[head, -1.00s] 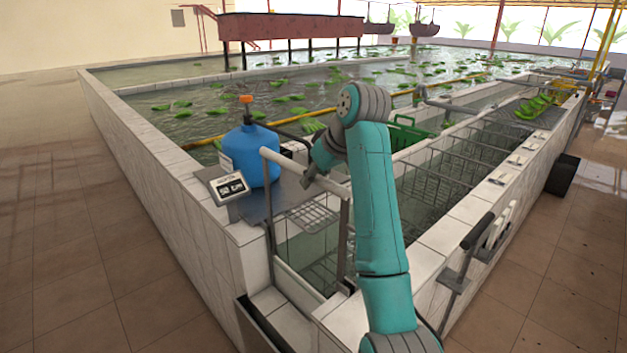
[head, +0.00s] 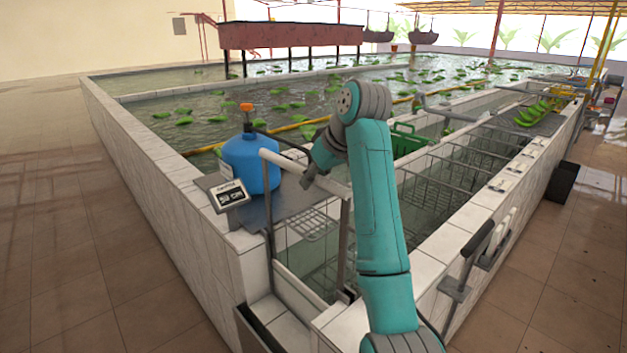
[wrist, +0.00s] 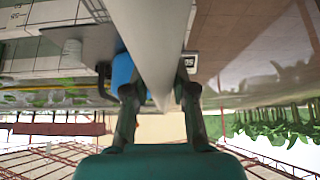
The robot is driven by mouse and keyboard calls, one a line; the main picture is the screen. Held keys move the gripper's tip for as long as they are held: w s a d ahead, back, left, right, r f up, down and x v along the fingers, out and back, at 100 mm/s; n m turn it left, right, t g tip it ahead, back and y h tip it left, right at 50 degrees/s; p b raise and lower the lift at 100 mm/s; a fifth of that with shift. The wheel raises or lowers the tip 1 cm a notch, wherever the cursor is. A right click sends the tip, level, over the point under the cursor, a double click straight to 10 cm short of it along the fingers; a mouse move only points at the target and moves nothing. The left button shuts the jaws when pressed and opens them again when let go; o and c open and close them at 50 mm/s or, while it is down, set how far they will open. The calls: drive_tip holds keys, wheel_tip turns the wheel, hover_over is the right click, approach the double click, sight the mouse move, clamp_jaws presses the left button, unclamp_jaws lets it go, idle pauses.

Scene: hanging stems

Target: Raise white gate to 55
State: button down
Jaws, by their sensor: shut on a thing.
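In the wrist view the pale bar (wrist: 150,35) passes lengthwise between my fingers. My gripper (head: 308,181) is shut on this bar near its middle; it also shows in the wrist view (wrist: 160,95). A small display (head: 229,195) on the tank corner shows a number in cm that seems to start with 5; its last digit is too blurred to read surely.
A blue jug (head: 250,163) with an orange cap stands close behind the bar, beside the display. A green crate (head: 407,140) sits in the channel behind my arm. A black-handled lever (head: 478,240) stands on the right wall. The tiled floor at left is clear.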

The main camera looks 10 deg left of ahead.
drive_tip(key=shift+r, duration=0.8)
idle(0.5)
unclamp_jaws()
drive_tip(key=shift+f, duration=0.1)
idle(0.5)
